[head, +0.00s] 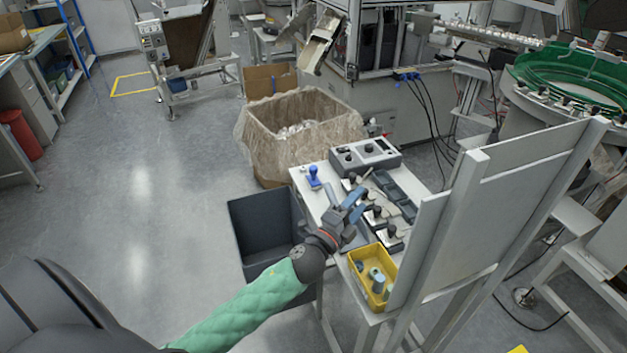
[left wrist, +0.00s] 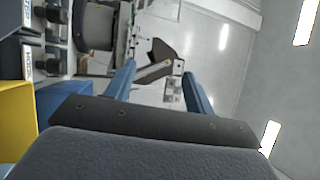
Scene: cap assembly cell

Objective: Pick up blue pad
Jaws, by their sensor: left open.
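A small blue knob-handled piece (head: 314,177) stands upright on the left edge of the white worktable in the head view. It is the only loose blue item I can pick out there, and I cannot tell for sure that it is the blue pad. My left gripper (head: 347,194) is over the worktable, to the right of the blue piece and apart from it. Its two blue fingers also show in the left wrist view (left wrist: 160,85), spread with nothing between them. My right gripper is not in view.
The worktable (head: 312,200) carries a grey control box (head: 365,158), several dark fixtures and a yellow bin (head: 354,278) with small cylinders. A tall grey panel (head: 470,225) stands on its right. A dark open crate (head: 240,225) is at its left.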

